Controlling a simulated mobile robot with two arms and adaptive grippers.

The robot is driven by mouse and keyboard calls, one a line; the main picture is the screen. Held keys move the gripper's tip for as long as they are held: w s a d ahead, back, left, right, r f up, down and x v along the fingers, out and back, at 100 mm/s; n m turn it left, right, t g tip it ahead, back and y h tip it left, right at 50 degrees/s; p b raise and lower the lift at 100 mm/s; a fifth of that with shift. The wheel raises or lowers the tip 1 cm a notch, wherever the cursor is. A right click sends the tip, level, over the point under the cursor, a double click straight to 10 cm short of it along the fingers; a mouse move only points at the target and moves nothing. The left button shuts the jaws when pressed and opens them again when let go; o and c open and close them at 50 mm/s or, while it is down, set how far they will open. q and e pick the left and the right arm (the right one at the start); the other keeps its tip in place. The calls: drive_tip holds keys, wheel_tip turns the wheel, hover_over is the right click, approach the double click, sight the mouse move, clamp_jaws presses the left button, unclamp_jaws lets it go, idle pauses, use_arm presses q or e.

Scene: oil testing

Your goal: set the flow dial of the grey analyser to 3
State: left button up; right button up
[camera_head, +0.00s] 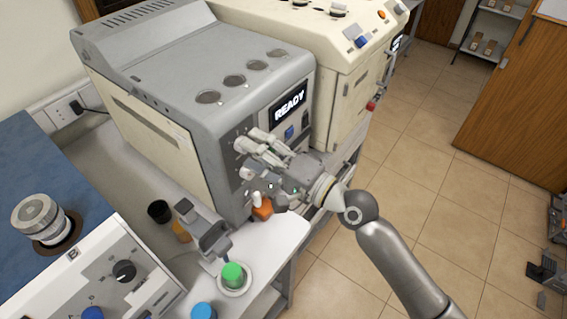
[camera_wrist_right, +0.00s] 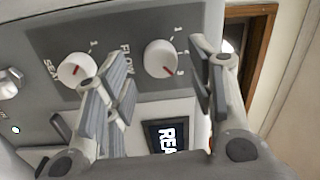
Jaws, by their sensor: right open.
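The grey analyser (camera_head: 200,85) stands on the bench, its lit READY screen (camera_head: 289,104) on the front face. My right gripper (camera_head: 256,150) is at that front face, left of and below the screen, and hides much of the controls. In the right wrist view its fingers (camera_wrist_right: 158,72) are open. Another white dial (camera_wrist_right: 75,69) is left of the left finger.
A cream machine (camera_head: 335,65) stands right of the analyser. Below the front are a green-capped container (camera_head: 233,273), an orange-topped item (camera_head: 262,208) and a dark grey stand (camera_head: 207,232). A white control box (camera_head: 95,285) is at lower left. The tiled floor (camera_head: 430,135) is open at right.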

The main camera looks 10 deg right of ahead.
drive_tip(key=v, duration=1)
drive_tip(key=shift+s+d, duration=0.2)
